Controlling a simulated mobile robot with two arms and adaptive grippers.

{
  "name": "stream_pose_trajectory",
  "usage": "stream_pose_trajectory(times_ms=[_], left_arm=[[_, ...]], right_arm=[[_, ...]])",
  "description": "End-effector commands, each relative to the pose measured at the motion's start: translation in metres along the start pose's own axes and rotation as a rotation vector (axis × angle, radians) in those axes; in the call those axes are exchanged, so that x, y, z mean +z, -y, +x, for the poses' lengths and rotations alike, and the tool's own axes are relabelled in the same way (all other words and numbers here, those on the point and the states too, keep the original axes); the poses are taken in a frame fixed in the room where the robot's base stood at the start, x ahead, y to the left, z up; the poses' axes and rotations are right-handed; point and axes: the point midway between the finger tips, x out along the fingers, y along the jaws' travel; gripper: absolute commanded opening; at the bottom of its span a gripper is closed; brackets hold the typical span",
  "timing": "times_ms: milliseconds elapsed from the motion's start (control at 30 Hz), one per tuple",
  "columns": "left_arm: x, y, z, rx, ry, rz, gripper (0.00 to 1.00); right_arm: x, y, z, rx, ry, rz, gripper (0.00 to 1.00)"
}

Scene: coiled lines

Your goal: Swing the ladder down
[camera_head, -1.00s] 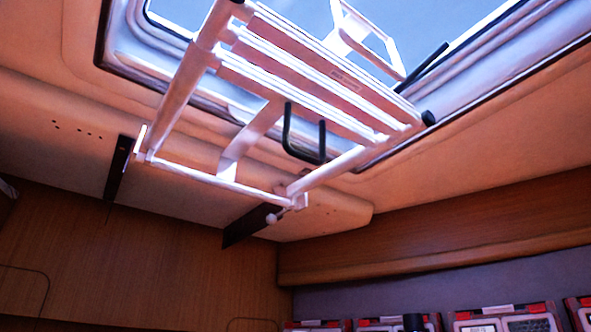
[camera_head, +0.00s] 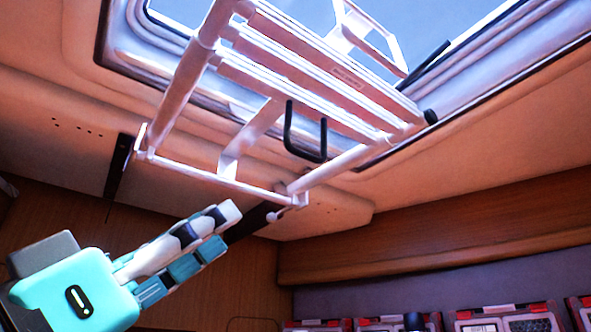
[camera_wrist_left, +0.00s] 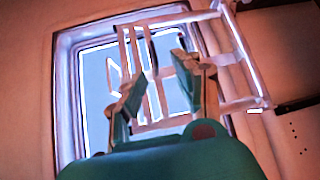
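The pale metal ladder (camera_head: 290,52) is folded up under the roof hatch, its slats slanting across the opening. Its lower crossbar (camera_head: 215,180) runs between two brackets on the ceiling edge. A black U-shaped hook (camera_head: 305,150) hangs from the ladder. My left gripper (camera_head: 219,231), teal and white, is below the crossbar and apart from it, pointing up and right. In the left wrist view its fingers (camera_wrist_left: 157,82) are spread with nothing held between them, and the ladder's rail (camera_wrist_left: 242,55) shows beyond. My right gripper is not in view.
The hatch frame (camera_head: 108,45) surrounds the opening above. A wooden ledge (camera_head: 440,235) runs along the right wall. Red and grey boxes (camera_head: 500,318) line the bottom right. The space between the left gripper and the ledge looks clear.

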Motion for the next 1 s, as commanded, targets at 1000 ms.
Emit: stream_pose_trajectory(times_ms=[1000], left_arm=[[-0.018, -0.023, 0.163, 0.035, -0.02, -0.002, 0.33]], right_arm=[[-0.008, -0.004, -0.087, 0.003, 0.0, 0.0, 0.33]])
